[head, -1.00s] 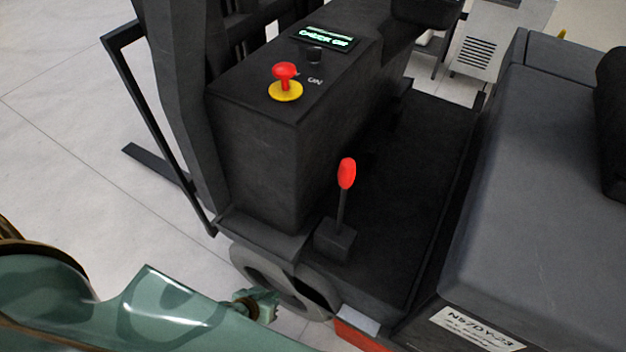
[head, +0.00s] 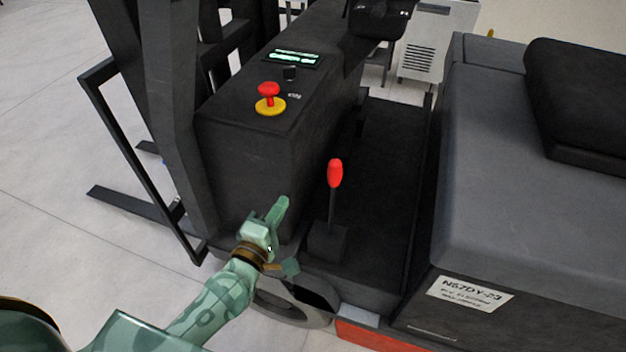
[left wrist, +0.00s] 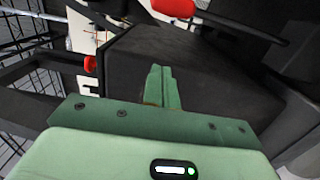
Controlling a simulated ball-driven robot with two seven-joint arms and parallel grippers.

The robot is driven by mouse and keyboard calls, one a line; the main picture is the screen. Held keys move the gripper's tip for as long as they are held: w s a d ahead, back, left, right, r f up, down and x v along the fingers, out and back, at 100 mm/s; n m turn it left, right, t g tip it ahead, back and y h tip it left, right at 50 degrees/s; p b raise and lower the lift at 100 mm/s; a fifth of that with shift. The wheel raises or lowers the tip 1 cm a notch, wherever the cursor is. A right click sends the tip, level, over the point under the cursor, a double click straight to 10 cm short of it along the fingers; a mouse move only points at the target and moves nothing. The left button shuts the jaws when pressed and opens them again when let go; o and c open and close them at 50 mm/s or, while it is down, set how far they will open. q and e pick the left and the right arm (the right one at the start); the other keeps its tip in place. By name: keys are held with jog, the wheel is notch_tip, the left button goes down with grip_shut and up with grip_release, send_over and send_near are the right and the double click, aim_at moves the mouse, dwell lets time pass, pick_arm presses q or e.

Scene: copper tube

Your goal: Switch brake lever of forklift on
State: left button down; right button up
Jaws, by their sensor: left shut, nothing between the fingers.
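The brake lever (head: 334,180) is a thin dark rod with a red knob, rising upright from a black block on the forklift's floor beside the console. It also shows in the left wrist view, its red knob (left wrist: 174,8) at the top edge and its rod running right. My left gripper (head: 281,206) is shut and empty, in front of the console's lower corner, left of the lever and apart from it. Its closed green fingers (left wrist: 159,86) show in the middle of the left wrist view. My right gripper is not in view.
The console (head: 245,150) carries a red emergency button (head: 268,92) on a yellow base and a lit display (head: 293,57). A grey seat housing (head: 540,180) stands to the right. A wheel (head: 285,303) sits below my gripper. Light floor lies open at left.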

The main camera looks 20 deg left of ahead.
pick_arm(q)
jog(key=w+d, duration=0.4)
jog(key=w, duration=0.6)
jog(key=shift+w+d, duration=0.3)
jog(key=shift+d, duration=0.1)
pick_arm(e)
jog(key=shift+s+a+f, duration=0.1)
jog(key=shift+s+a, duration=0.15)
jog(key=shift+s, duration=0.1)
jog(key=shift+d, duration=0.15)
